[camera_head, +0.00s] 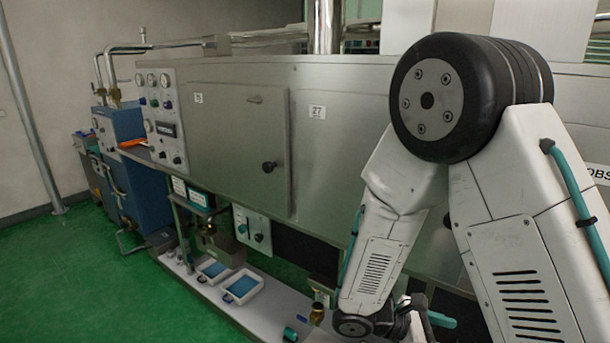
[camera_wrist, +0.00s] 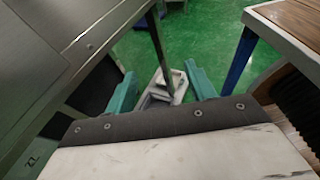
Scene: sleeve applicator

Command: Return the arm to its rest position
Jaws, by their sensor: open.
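My arm is bent, its black elbow joint high on the right in the head view and its white forearm slanting down to the wrist at the bottom edge. My gripper (camera_wrist: 160,72) shows in the wrist view as two teal fingers spread well apart, with no object held between them. Past the fingers, a pale tray-like thing (camera_wrist: 178,82) and a dark post (camera_wrist: 160,48) show farther off. In the head view the gripper is partly cut off by the bottom edge, with a teal finger (camera_head: 441,320) showing.
A long grey machine (camera_head: 225,120) stands behind my arm. Its low shelf (camera_head: 205,288) holds two blue-filled trays (camera_head: 241,288), a small amber bottle (camera_head: 317,314) and a green cylinder (camera_head: 290,334). A wood-topped table (camera_wrist: 292,24) is at the wrist view's right. Green floor (camera_head: 60,275) is clear at left.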

